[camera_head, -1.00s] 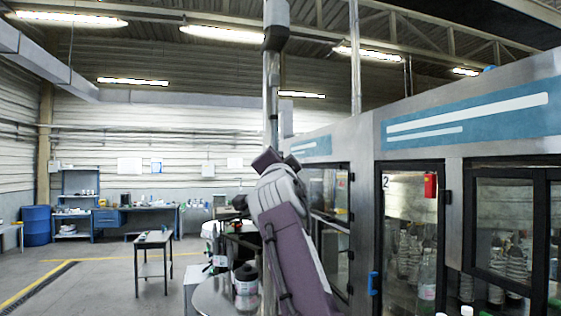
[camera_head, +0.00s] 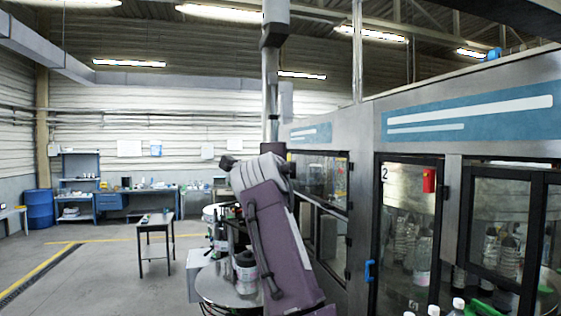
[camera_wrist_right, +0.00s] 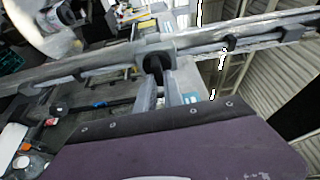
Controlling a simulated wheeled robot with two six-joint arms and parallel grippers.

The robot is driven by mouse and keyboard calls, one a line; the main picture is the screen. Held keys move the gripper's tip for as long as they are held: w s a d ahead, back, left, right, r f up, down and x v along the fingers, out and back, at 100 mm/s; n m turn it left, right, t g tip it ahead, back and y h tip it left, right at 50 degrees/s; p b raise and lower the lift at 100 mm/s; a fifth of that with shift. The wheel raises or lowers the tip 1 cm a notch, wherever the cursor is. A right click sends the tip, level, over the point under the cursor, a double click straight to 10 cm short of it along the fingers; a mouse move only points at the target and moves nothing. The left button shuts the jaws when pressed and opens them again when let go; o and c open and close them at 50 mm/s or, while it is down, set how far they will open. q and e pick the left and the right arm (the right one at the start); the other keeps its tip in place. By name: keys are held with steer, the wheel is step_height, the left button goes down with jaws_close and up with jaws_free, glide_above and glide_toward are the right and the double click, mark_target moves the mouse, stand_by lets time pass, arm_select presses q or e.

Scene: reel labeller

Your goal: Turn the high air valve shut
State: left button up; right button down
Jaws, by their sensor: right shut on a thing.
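In the right wrist view, a pale pipe or bar (camera_wrist_right: 95,72) crosses the picture at a slant. A dark round part (camera_wrist_right: 158,62) on it, which looks like the air valve's handle, sits at the tips of my right gripper (camera_wrist_right: 164,80). The gripper's two grey fingers are shut on this part. Whether the valve stands open or shut cannot be told. In the head view, my purple right arm reaches up in front of the machine, and its gripper and the valve cannot be made out there. My left gripper is in no view.
The machine with glass doors (camera_head: 408,225) and a blue door handle (camera_head: 369,271) fills the right side. A round metal table (camera_head: 215,288) with bottles stands by my arm. A small table (camera_head: 155,228) stands on the left, with open floor (camera_head: 90,275) around it.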

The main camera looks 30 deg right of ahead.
stand_by(0.4)
steer(key=c, duration=1.5)
jaws_free()
steer(key=shift+o, duration=0.2)
steer(key=shift+w, duration=0.15)
steer(key=b+v, duration=0.3)
steer(key=v, duration=0.6)
